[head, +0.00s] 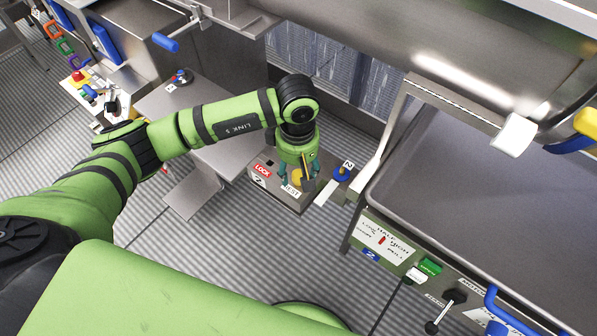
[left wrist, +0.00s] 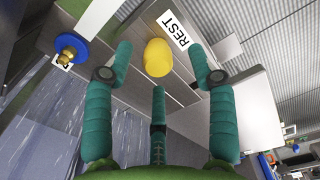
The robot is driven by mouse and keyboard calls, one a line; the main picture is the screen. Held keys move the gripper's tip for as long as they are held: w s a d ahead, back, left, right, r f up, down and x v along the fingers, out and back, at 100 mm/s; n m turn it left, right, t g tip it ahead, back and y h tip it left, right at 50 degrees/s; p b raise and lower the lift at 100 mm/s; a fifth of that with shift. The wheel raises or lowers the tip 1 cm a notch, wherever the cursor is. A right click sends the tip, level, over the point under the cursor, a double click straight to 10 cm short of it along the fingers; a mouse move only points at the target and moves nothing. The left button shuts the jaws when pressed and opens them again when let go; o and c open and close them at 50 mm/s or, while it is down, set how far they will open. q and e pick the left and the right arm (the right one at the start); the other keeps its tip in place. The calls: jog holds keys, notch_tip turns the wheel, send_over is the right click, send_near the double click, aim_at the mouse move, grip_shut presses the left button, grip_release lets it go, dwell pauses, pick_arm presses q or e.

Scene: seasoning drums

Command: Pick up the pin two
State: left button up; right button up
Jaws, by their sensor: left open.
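A yellow rounded knob, which looks like the top of the pin (head: 297,177), stands beside the REST label on a grey box (head: 263,184) that also carries a red LOCK label and a "2". The same knob shows large in the left wrist view (left wrist: 157,57). My left gripper (head: 299,182) points down over the box. Its teal fingers are spread around the knob, with visible gaps on both sides in the left wrist view (left wrist: 157,62). It holds nothing. The pin's shaft is hidden below the knob. My right gripper is not in view.
A blue knob with a brass centre (left wrist: 68,50) stands close by, next to a "2" tag; it also shows in the head view (head: 341,174). A large steel tray (head: 480,170) and a control panel (head: 385,242) lie to the right. Ribbed floor (head: 220,255) is open in front.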

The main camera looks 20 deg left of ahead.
pick_arm(q)
jog(key=shift+w+f, duration=0.2)
jog(key=shift+f, duration=1.2)
jog(key=c, duration=1.1)
grip_shut()
jog(key=shift+w+r, duration=0.1)
jog(key=shift+r, duration=0.35)
jog(key=r+b, duration=0.2)
jog(key=r, duration=0.1)
jog(key=shift+d+r, duration=0.15)
jog(key=shift+d, duration=0.2)
jog(key=d+r+b, duration=0.5)
jog(key=d+r, duration=0.2)
jog(key=d, duration=0.4)
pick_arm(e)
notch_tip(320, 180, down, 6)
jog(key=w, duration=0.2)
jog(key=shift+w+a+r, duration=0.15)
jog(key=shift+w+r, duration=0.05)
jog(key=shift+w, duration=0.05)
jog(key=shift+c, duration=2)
pick_arm(q)
jog(key=s+a+m, duration=0.4)
jog(key=a+m, duration=0.7)
jog(key=a, duration=0.6)
jog(key=shift+f+m, duration=0.3)
jog(key=shift+f, duration=0.15)
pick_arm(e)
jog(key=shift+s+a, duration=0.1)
